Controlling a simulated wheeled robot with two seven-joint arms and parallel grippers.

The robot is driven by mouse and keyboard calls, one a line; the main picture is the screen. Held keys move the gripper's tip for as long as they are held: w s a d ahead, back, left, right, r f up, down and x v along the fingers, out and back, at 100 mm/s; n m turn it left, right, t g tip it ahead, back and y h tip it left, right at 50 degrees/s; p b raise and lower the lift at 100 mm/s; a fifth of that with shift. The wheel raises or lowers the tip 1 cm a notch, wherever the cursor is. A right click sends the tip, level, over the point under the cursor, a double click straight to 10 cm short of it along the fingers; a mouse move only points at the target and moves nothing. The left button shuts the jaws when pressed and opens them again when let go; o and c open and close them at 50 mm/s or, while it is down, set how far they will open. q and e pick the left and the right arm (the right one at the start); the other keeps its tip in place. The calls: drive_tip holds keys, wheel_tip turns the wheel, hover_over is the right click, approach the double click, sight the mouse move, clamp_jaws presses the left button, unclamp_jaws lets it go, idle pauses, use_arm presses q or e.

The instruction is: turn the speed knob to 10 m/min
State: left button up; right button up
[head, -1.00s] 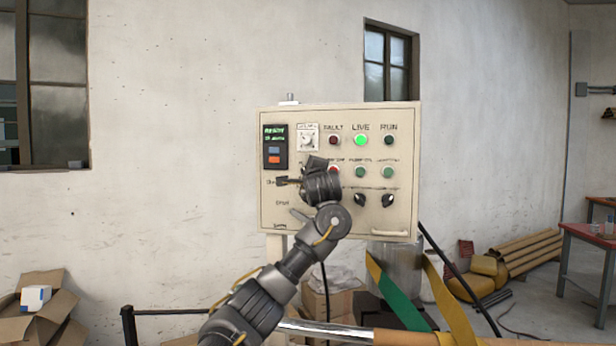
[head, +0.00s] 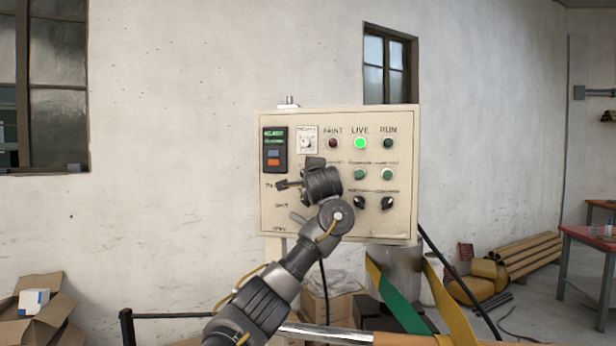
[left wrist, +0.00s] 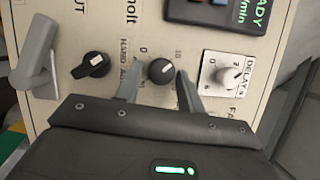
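The control panel (head: 405,228) faces me in the head view. My left gripper (head: 297,174) is at its left middle and hides part of its face. In the left wrist view a black knob (left wrist: 161,71) with a white mark sits between the two fingers of my left gripper (left wrist: 159,78). The mark points up and right in that view. A 0 and what looks like a 10 are printed around the knob. The fingers stand on either side with a visible gap on the left, so the gripper looks open. The display (head: 274,135) is lit green; its number is unreadable.
In the left wrist view a white delay dial (left wrist: 228,73) lies right of the fingers. A second black knob (left wrist: 94,65) and a grey lever (left wrist: 40,50) lie to the left. The green LIVE lamp (head: 360,143) is lit. A yellow strap (head: 450,305) stands below the panel.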

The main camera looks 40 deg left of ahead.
use_arm(q)
drive_tip(key=shift+o, duration=1)
drive_tip(key=shift+s+d, duration=0.1)
use_arm(e)
drive_tip(key=shift+f, duration=0.1)
use_arm(q)
drive_tip(key=b+v, duration=1)
drive_tip(key=b, duration=0.3)
drive_tip(key=shift+s+d, duration=0.2)
drive_tip(key=shift+d, duration=0.05)
use_arm(e)
drive_tip(key=w+d+f, duration=0.1)
drive_tip(key=d+f, duration=0.2)
drive_tip(key=f, duration=0.9)
drive_tip(key=shift+d+f, duration=0.3)
drive_tip(key=shift+f, duration=0.05)
use_arm(q)
drive_tip(key=shift+f, duration=0.15)
